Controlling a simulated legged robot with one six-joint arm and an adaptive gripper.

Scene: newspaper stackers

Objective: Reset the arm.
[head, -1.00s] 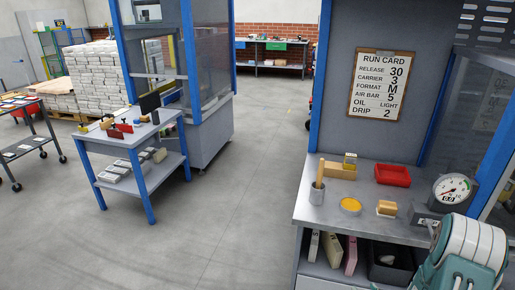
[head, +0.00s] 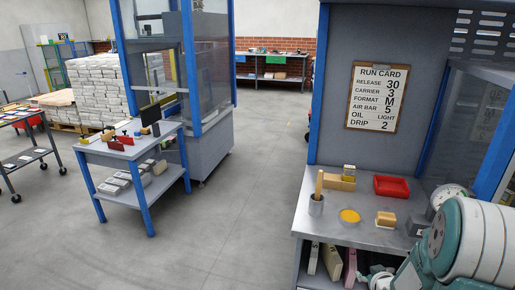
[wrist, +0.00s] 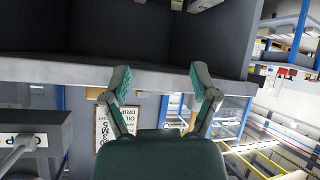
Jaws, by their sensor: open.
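My gripper (wrist: 160,78) shows in the wrist view with its two teal-padded fingers spread wide and nothing between them. It is by the grey workbench's front edge (wrist: 150,72), with the dark lower shelf space above it in that picture. The wrist picture is upside down. In the head view my teal and white arm fills the lower right corner, in front of the workbench (head: 330,225). A small teal and white part, low by the lower shelf, may be my gripper; its fingers cannot be made out there.
A run card (head: 378,96) hangs above. The left floor (head: 245,200) is clear.

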